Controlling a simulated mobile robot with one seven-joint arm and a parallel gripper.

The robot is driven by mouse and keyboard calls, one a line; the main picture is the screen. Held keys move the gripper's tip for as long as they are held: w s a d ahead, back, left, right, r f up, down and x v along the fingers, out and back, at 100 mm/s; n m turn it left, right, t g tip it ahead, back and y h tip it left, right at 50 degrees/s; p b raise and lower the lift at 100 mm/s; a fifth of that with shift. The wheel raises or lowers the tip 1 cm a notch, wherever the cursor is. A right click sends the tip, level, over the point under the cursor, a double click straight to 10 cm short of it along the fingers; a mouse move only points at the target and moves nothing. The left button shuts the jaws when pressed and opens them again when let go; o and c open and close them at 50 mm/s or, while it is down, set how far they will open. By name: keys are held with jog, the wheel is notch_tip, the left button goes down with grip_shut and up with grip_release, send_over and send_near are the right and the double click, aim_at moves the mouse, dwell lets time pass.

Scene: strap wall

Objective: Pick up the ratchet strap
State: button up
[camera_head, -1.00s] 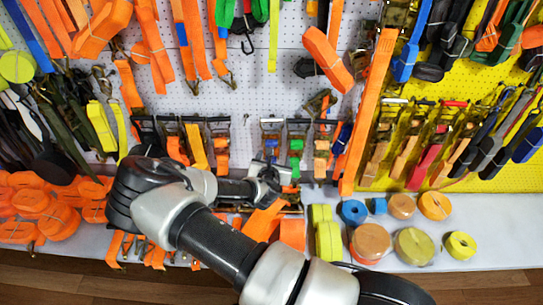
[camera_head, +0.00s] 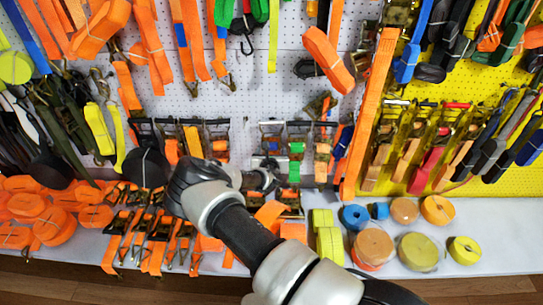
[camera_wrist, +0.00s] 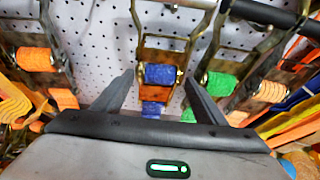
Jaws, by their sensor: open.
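A ratchet strap with a blue webbing roll (camera_wrist: 160,74) and a metal frame hangs on the white pegboard. In the wrist view it stands between the two fingers of my gripper (camera_wrist: 161,84), which is open. No finger is seen to press on it, and its depth from the fingertips is hard to tell. In the head view my gripper (camera_head: 268,168) is at the lower pegboard, just below this strap (camera_head: 271,144), which it partly hides. A green ratchet strap (camera_head: 296,149) hangs close to its right, and also shows in the wrist view (camera_wrist: 219,84).
An orange-roll ratchet strap (camera_wrist: 35,59) hangs left in the wrist view. A dark bar (camera_wrist: 262,13) runs at top right. Below the board, a shelf (camera_head: 465,215) holds webbing rolls (camera_head: 373,246) and orange bundles (camera_head: 33,204). A long orange strap (camera_head: 369,115) hangs right.

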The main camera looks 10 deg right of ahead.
aim_at(271, 149)
jog(key=x, duration=0.2)
jog(key=b+x, duration=0.1)
jog(key=x, duration=0.1)
jog(key=shift+w+f, duration=0.15)
jog(key=shift+f, duration=0.35)
jog(key=shift+w, duration=0.25)
jog(key=c, duration=1.6)
jog(key=shift+r, duration=0.15)
